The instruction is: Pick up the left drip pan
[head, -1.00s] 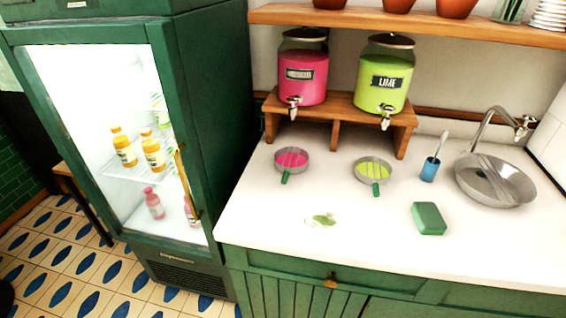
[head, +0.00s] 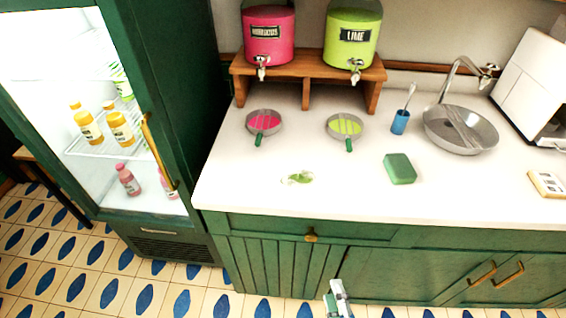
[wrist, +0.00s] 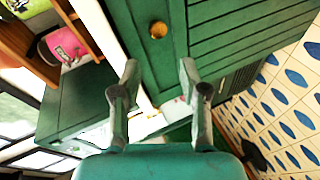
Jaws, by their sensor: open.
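The left drip pan (head: 264,122) is a small round grey pan with pink liquid and a green handle pointing toward the counter front. It sits on the white counter below the pink dispenser (head: 269,36). The right drip pan (head: 344,126) holds lime-green liquid and stands below the lime dispenser (head: 352,40). My gripper (head: 338,298) shows at the bottom of the head view, in front of the cabinet doors and well below the counter top. In the wrist view my gripper (wrist: 160,100) is open, with nothing between its fingers. The left drip pan cannot be made out there.
A green spill (head: 299,178) lies on the counter in front of the pans. A green sponge (head: 399,168), a blue cup with a brush (head: 400,122) and a sink basin (head: 460,130) are to the right. A glass-door fridge (head: 180,100) stands at the left.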

